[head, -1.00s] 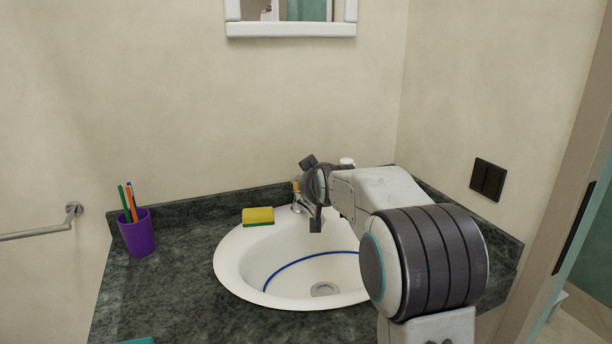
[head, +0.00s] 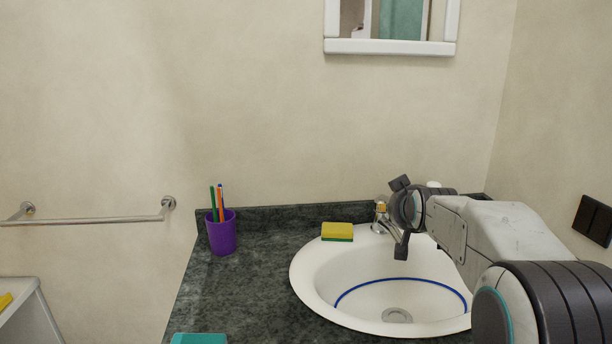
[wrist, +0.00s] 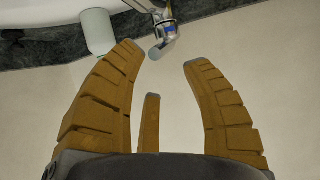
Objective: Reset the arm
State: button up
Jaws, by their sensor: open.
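My gripper (head: 401,217) is open and empty in the head view, held above the back right of the white sink (head: 310,298) and just right of the metal faucet (head: 379,222). In the wrist view its brown ridged fingers (wrist: 164,57) are spread with nothing between them. The faucet (wrist: 163,35) shows beyond the fingertips there, apart from them. My arm reaches in from the lower right and hides the right part of the sink.
A yellow and green sponge (head: 337,232) lies behind the sink. A purple cup (head: 222,234) with pens stands at the counter's left. A teal object (head: 199,339) is at the front edge.

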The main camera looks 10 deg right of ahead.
jog(key=s+a+f+g+y+p, duration=0.1)
jog(key=s+a+f+g+p, duration=0.1)
jog(key=s, duration=1)
jog(key=s+a+f+n+g+p, duration=0.1)
jog(key=s+a+g+p, duration=0.3)
jog(key=s, duration=0.8)
jog(key=s+a+f+n+g+y+p, duration=0.1)
jog(key=s+a+f+g+p, duration=0.1)
jog(key=s, duration=1.1)
jog(key=a+f+p, duration=0.1)
jog(key=a+p, duration=0.1)
jog(key=a, duration=0.1)
jog(key=shift+a+g+y, duration=0.3)
jog(key=shift+a+g, duration=0.05)
jog(key=shift+g, duration=0.05)
